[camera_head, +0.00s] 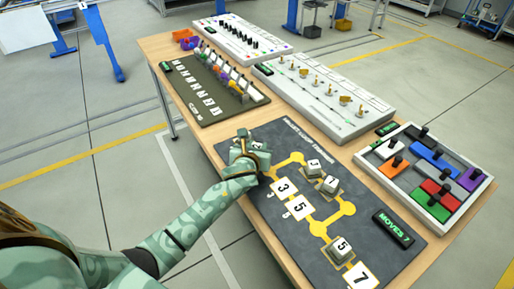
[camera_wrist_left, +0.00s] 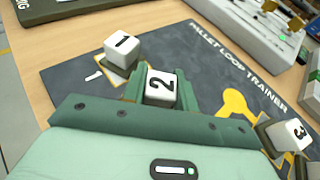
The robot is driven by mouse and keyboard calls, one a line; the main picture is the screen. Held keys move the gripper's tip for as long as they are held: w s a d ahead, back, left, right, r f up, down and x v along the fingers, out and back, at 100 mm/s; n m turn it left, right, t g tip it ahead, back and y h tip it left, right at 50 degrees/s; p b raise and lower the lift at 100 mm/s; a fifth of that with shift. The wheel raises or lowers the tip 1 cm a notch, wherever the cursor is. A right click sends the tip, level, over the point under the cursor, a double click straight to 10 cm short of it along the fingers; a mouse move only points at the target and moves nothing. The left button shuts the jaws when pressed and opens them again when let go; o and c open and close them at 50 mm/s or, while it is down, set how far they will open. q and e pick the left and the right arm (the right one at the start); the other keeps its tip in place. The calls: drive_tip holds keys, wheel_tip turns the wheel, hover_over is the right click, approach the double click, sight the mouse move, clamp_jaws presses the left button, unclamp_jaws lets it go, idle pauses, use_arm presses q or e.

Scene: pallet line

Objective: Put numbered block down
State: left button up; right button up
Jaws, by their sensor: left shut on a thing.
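My left gripper (camera_head: 250,152) is over the far left corner of the dark pallet loop mat (camera_head: 385,254). In the left wrist view its green fingers are shut on a white cube, block 2 (camera_wrist_left: 161,87). Block 1 (camera_wrist_left: 122,45) sits on a grey pallet just beyond it, to the left. Block 3 (camera_wrist_left: 291,134) is to the right on another pallet; it also shows in the head view (camera_head: 314,167). Close by it is another numbered block (camera_head: 331,184), and a third (camera_head: 341,246) is nearer the mat's front. Whether block 2 touches anything beneath is hidden.
A "MOVES" display (camera_head: 393,229) is at the right. A sliding-block tray (camera_head: 475,191), white peg boards (camera_head: 340,120) and a dark board fill the table beyond.

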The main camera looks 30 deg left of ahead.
use_arm(q)
drive_tip(key=shift+f, duration=0.1)
drive_tip(key=o, duration=0.8)
drive_tip(key=shift+c, duration=0.2)
drive_tip(key=shift+r, duration=0.2)
drive_tip(key=p+v, duration=0.4)
drive_tip(key=v, duration=0.7)
drive_tip(key=shift+s+r, duration=0.1)
drive_tip(key=shift+r, duration=0.05)
drive_tip(key=shift+s, duration=0.35)
